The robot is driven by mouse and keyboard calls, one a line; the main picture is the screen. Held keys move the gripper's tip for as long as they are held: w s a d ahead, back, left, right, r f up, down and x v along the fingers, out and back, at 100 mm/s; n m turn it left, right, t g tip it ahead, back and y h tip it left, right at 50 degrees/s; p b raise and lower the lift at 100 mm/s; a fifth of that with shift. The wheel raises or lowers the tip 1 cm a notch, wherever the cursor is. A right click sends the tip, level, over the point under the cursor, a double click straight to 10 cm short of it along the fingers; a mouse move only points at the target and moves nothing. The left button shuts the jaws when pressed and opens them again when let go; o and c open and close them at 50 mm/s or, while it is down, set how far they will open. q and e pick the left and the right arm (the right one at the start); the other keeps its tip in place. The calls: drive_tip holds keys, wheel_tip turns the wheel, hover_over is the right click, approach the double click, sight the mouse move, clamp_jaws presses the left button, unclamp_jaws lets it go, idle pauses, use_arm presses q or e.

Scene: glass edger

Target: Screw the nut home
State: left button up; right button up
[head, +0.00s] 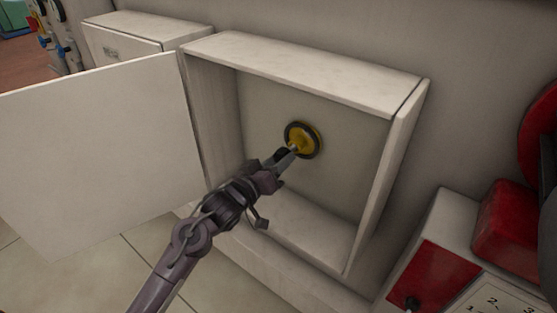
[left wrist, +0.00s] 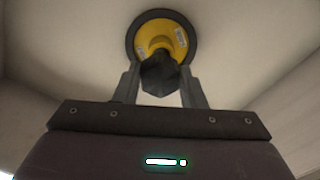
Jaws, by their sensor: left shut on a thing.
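My left gripper (head: 291,150) reaches into an open white cabinet (head: 300,67) in the head view. Its fingers (left wrist: 160,88) are shut on a dark faceted nut (left wrist: 160,72), seen in the left wrist view. The nut sits in front of a round yellow disc (left wrist: 165,34) with a black rim, at the cabinet's back wall. The yellow disc also shows in the head view (head: 308,137). Whether the nut touches the disc, and its thread, cannot be seen. My right gripper is in neither view.
The cabinet door (head: 100,150) stands open to the left. The cabinet's side walls and floor (head: 305,235) surround my left gripper. A second white box (head: 125,40) stands behind at the left. A white and red machine (head: 440,270) with a numbered panel stands at the lower right.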

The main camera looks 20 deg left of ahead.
use_arm(q)
drive_tip(key=shift+x, duration=1.4)
